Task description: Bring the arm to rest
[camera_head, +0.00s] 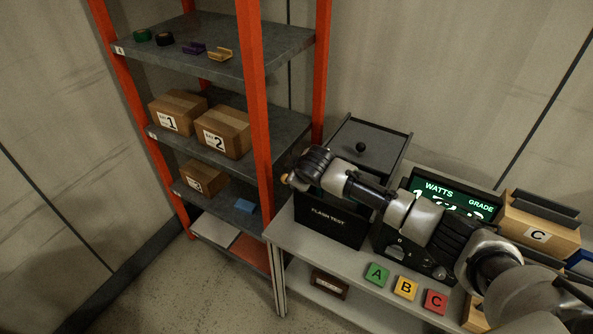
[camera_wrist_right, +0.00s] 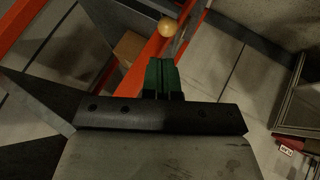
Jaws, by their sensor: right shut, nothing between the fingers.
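My right arm reaches in from the right of the head view, over the table. Its gripper (camera_head: 292,178) is at the left end of the arm, close to the shelf's front orange post. In the right wrist view, the green fingers of the gripper (camera_wrist_right: 162,78) are pressed together with nothing between them. A small round orange-tan thing (camera_wrist_right: 168,27) shows just beyond the fingertips, beside the orange post; I cannot tell whether they touch. My left gripper is in neither view.
The orange-framed shelf (camera_head: 257,130) holds boxes (camera_head: 222,131) and small coloured parts. Under my arm, the table (camera_head: 300,240) carries a black flash test box (camera_head: 328,222), a lit watts display (camera_head: 450,196) and coloured A, B, C blocks (camera_head: 405,288). Floor at lower left is clear.

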